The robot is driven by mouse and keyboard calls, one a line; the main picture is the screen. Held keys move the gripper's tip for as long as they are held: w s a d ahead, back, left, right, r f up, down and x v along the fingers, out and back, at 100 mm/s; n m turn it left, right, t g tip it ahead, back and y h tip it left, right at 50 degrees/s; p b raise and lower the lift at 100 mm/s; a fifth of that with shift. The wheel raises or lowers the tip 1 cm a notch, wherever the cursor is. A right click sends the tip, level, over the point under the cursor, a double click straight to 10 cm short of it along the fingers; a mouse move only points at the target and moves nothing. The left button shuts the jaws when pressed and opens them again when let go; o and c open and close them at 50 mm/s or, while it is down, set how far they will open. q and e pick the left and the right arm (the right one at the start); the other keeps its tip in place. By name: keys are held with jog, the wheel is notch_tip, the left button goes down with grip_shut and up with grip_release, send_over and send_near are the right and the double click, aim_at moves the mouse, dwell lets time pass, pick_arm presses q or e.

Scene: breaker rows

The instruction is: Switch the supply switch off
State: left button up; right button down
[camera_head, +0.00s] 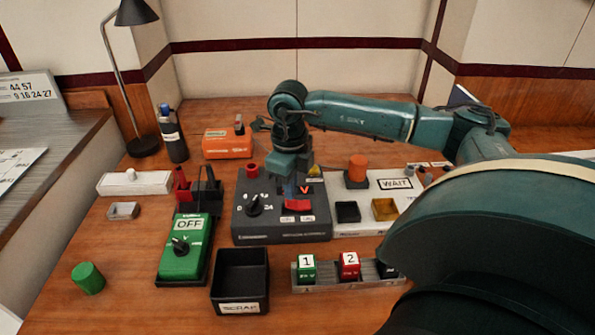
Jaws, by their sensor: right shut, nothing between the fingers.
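No label that I can read says "supply", so I cannot tell for sure which device is the supply switch. A dark grey box (282,228) in the middle has a black rotary knob (254,205) and small white and red labels. A green box (183,262) to its left carries an "OFF" sign (189,224) and a black knob (181,245). My right gripper (297,192) points down over the right half of the grey box, shut and empty, right of the knob. Whether it touches the box is unclear. My left gripper is not in view.
An orange box (228,144) stands behind. A white panel marked "WAIT" (395,183) lies right. A black bin (239,275) and a rack with numbered cubes (307,268) are in front. A green cylinder (88,279) stands front left. My right arm covers the right side.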

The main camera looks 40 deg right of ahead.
aim_at(292, 203)
jog(key=shift+f+b, duration=0.75)
jog(key=shift+f, duration=0.3)
jog(key=shift+r, duration=0.2)
jog(key=shift+r+p, duration=2.6)
jog(key=shift+r, duration=0.85)
jog(key=shift+s+f, duration=0.1)
